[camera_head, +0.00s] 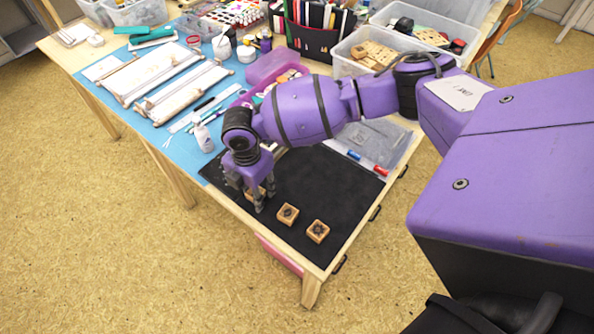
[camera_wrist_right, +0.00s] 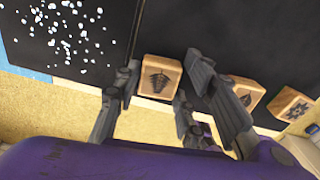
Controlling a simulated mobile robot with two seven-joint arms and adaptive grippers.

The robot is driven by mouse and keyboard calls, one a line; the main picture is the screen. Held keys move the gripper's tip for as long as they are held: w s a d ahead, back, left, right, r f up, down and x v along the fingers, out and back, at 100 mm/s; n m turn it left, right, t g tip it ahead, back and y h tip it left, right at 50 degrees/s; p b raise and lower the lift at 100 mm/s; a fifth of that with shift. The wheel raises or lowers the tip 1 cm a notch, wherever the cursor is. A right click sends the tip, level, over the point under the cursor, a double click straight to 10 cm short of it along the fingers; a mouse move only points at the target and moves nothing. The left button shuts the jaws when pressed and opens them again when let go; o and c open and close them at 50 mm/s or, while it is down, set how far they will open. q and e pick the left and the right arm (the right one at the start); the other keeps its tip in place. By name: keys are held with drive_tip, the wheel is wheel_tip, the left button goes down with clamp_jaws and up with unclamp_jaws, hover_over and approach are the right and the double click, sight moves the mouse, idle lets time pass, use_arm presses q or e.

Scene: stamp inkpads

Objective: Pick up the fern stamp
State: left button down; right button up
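The stamp with a dark fern-like leaf print (camera_wrist_right: 160,78) is a small wooden block between the fingers of my right gripper (camera_wrist_right: 160,88) in the right wrist view. A finger is on each side of it, close to its left and right faces; I see no clear grip on it. In the head view my right gripper (camera_head: 257,196) points down at the front left of the black mat (camera_head: 325,190). The stamp (camera_head: 252,194) shows there only partly behind the fingers. My left gripper is out of view.
Two other wooden stamps, one (camera_head: 288,214) nearer and one (camera_head: 318,231) farther right, sit on the mat. A white bottle (camera_head: 203,138) stands behind the gripper on the blue mat (camera_head: 178,146). The table's front edge is close. Markers and clear bins lie farther back.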

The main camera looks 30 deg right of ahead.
drive_tip(key=shift+w+r, duration=0.1)
drive_tip(key=c, duration=0.6)
drive_tip(key=shift+r, duration=0.45)
wheel_tip(320, 180, up, 2)
drive_tip(key=shift+w+r, duration=0.1)
drive_tip(key=shift+r, duration=0.1)
drive_tip(key=s+a+r, duration=0.6)
drive_tip(key=s, duration=0.1)
drive_tip(key=s+a+r+p, duration=0.1)
drive_tip(key=s+a+r, duration=0.2)
drive_tip(key=shift+s+a+r, duration=0.15)
drive_tip(key=shift+s+r, duration=0.2)
